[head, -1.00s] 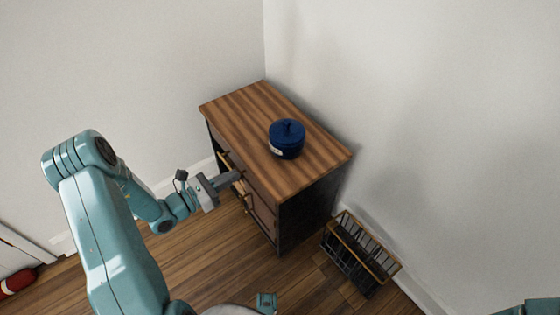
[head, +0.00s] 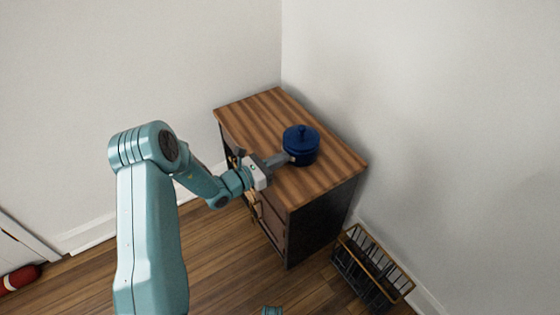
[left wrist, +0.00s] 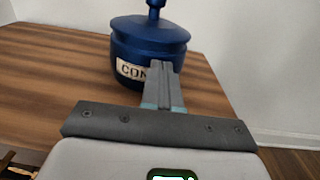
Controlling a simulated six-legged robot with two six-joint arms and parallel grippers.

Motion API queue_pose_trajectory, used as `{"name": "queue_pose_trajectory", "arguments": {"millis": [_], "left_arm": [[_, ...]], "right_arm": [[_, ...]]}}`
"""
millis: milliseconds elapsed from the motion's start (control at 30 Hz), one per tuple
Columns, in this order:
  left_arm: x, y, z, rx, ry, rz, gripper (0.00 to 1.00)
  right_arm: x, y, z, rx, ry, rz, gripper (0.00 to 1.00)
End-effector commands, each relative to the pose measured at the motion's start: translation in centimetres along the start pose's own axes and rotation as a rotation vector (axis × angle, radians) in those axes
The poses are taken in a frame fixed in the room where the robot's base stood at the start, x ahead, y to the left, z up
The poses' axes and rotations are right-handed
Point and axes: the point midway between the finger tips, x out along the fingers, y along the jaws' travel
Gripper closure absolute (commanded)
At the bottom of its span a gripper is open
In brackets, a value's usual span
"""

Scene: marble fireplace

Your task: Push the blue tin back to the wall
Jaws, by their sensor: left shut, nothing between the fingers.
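The blue tin (head: 302,141), lidded with a round knob, stands upright on the wooden top of a dark cabinet (head: 326,178). In the left wrist view the tin (left wrist: 150,45) shows a pale label, partly hidden by my fingers. My left gripper (head: 287,160) reaches over the cabinet's front edge. Its fingers are shut with nothing between them. The fingertips (left wrist: 162,68) are at the tin's near side, in front of the label; they look to be touching it or very close. My right gripper does not show.
White walls meet in a corner behind the cabinet. Bare cabinet top lies between the tin and the right-hand wall (head: 450,130). A wire basket (head: 372,265) stands on the floor to the right. A red object (head: 22,278) lies at far left.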

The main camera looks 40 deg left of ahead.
Motion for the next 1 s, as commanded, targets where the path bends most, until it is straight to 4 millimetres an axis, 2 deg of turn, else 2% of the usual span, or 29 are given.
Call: {"name": "queue_pose_trajectory", "arguments": {"millis": [367, 700, 800, 1000], "left_arm": [[0.5, 0.0, 0.0, 0.001, 0.0, -0.001, 1.0], [7.6, -0.1, -0.2, 0.003, -0.001, -0.002, 1.0], [8.6, 0.0, -0.1, 0.002, 0.0, -0.001, 1.0], [8.9, 0.0, 0.0, 0.001, 0.0, 0.0, 1.0]], "right_arm": [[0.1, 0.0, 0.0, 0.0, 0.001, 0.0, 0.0], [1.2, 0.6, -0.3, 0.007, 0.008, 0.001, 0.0], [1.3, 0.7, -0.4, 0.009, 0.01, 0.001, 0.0], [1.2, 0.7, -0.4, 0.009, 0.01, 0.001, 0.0]]}}
